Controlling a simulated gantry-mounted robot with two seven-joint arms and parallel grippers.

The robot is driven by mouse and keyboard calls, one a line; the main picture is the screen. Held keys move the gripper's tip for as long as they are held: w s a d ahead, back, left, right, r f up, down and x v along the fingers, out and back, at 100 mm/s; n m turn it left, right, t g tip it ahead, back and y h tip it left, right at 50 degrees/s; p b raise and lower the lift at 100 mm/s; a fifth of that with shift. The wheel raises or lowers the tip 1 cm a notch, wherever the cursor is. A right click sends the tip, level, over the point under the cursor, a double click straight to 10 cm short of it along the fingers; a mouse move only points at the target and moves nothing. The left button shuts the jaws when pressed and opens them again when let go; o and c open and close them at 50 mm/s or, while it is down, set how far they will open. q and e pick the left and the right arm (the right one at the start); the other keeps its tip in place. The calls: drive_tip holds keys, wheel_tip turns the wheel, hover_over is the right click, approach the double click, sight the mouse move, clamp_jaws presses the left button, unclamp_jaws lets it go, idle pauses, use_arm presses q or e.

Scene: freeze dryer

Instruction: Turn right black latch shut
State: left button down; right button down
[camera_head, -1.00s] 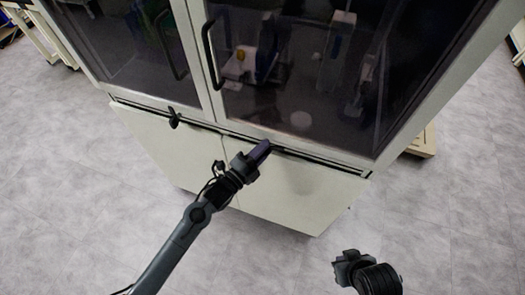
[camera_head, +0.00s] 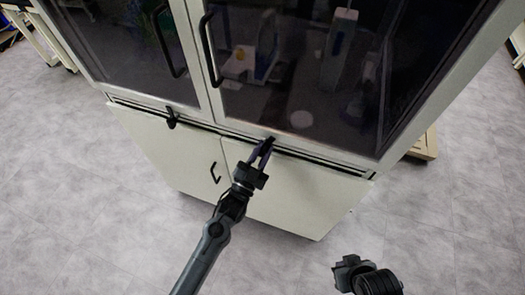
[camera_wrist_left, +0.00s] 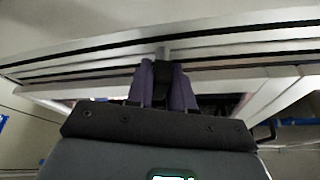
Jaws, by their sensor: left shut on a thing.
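The right black latch (camera_head: 271,139) sits on the dark rail below the cabinet's right glass door. My left gripper (camera_head: 262,152) reaches up to it from below and is shut on it. In the left wrist view the two purple fingers stand on either side of the dark latch (camera_wrist_left: 162,72). The fingers hide much of the latch, so its exact angle is hard to tell. My right gripper (camera_head: 345,268) hangs at the lower right, away from the cabinet, and its jaws cannot be made out.
The left black latch (camera_head: 172,119) is on the same rail. A vertical handle (camera_head: 210,50) is on the right glass door (camera_head: 300,75). A small handle (camera_head: 215,172) is on the lower panels. Open grey floor (camera_head: 445,220) lies to the right.

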use_arm(q)
drive_tip(key=shift+n+t+y, duration=0.45)
drive_tip(key=shift+n+y, duration=0.3)
drive_tip(key=shift+n, duration=0.9)
drive_tip(key=shift+n+t+y, duration=0.45)
drive_tip(key=shift+n+y, duration=0.3)
drive_tip(key=shift+n, duration=0.9)
drive_tip(key=c, duration=1.1)
unclamp_jaws()
drive_tip(key=v, duration=1)
drive_tip(key=shift+s+a+f+p, duration=0.1)
drive_tip(key=shift+s+f+p, duration=0.05)
drive_tip(key=shift+s+p, duration=0.25)
